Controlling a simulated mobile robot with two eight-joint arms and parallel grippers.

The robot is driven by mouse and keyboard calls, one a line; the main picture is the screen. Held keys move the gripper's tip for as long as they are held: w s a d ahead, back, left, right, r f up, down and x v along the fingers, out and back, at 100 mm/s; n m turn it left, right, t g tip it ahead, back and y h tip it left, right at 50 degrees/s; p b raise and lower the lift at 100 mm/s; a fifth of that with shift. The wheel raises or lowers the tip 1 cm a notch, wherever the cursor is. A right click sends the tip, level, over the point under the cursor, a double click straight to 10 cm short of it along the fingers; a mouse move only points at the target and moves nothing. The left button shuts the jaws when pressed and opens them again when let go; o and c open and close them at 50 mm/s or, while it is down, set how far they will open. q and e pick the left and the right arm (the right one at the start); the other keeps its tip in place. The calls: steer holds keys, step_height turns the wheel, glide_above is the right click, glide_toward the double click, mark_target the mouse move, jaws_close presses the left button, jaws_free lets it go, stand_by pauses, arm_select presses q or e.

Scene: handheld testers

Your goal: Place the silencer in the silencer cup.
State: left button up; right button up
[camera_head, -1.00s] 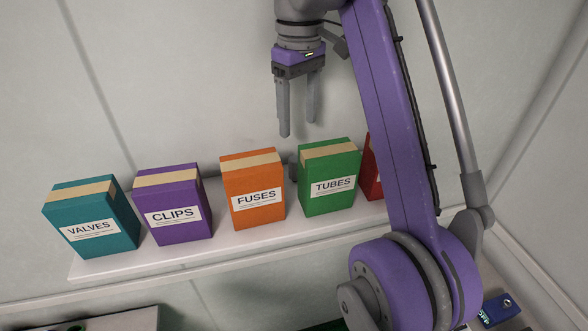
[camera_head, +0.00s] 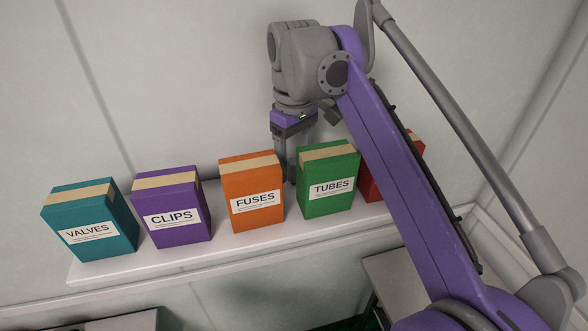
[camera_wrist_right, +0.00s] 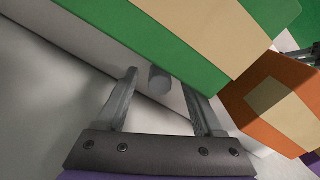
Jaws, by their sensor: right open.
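A short grey cylinder, which looks like the silencer (camera_wrist_right: 158,80), stands behind the green TUBES box in the right wrist view. My right gripper (camera_head: 288,160) points down behind the shelf boxes, at the gap between the orange and green ones. In the wrist view its two fingers (camera_wrist_right: 157,92) are open, with the silencer between their tips and no clear grip on it. In the head view the gripper and boxes hide the silencer. The silencer cup is not seen in either view. My left gripper is not in view.
A white shelf (camera_head: 190,255) bears a teal VALVES box (camera_head: 90,215), a purple CLIPS box (camera_head: 170,205), an orange FUSES box (camera_head: 252,185), a green TUBES box (camera_head: 330,175) and a red box (camera_head: 370,187), partly hidden by my arm. A pale wall stands close behind.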

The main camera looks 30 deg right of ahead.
mark_target(294, 161)
jaws_close()
stand_by(0.3)
step_height(294, 161, up, 9)
steer(key=shift+w+r, duration=0.1)
steer(key=shift+r, duration=0.45)
